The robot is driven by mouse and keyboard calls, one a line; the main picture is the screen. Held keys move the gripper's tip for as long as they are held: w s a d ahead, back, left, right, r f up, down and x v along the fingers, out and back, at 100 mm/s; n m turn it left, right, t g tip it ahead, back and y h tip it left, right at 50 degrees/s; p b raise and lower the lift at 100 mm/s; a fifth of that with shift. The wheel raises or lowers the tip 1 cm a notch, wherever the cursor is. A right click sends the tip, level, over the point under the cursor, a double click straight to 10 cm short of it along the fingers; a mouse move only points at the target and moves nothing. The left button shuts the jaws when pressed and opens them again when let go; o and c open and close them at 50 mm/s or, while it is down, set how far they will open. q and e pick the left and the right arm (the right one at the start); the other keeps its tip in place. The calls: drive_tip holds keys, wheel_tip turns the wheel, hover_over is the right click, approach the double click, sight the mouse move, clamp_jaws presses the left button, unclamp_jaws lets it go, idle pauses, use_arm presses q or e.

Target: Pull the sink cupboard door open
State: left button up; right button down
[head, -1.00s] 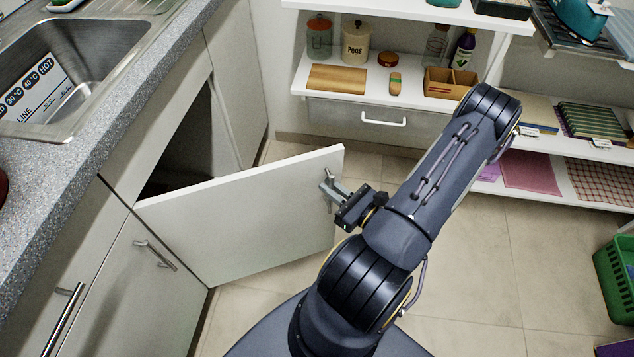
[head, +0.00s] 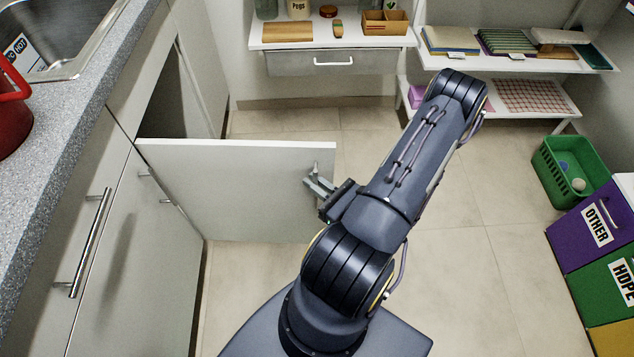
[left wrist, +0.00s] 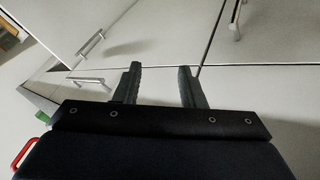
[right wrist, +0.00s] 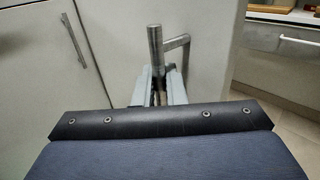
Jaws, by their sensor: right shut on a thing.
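The sink cupboard door (head: 235,195) is a pale panel standing well out from the cabinet front, open, with the dark cupboard opening (head: 165,105) behind it. Its metal bar handle (right wrist: 155,48) is near the free edge. My right gripper (head: 315,187) is shut on this handle; in the right wrist view its fingers (right wrist: 161,85) close around the handle's lower part. My left gripper (left wrist: 160,72) shows only in the left wrist view, open and empty, in front of pale cabinet fronts with bar handles.
The sink (head: 55,45) and a red container (head: 12,110) are on the grey counter (head: 65,150) at left. Shelves and a drawer (head: 330,62) stand at the back. A green basket (head: 570,175) and labelled bins (head: 600,225) are at right. Tiled floor (head: 470,265) between is clear.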

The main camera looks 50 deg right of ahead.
drive_tip(key=shift+a, duration=0.15)
drive_tip(key=c, duration=1.7)
unclamp_jaws()
drive_tip(key=shift+s, duration=0.1)
drive_tip(key=s, duration=0.7)
drive_tip(key=shift+s+a, duration=0.3)
drive_tip(key=shift+a, duration=0.1)
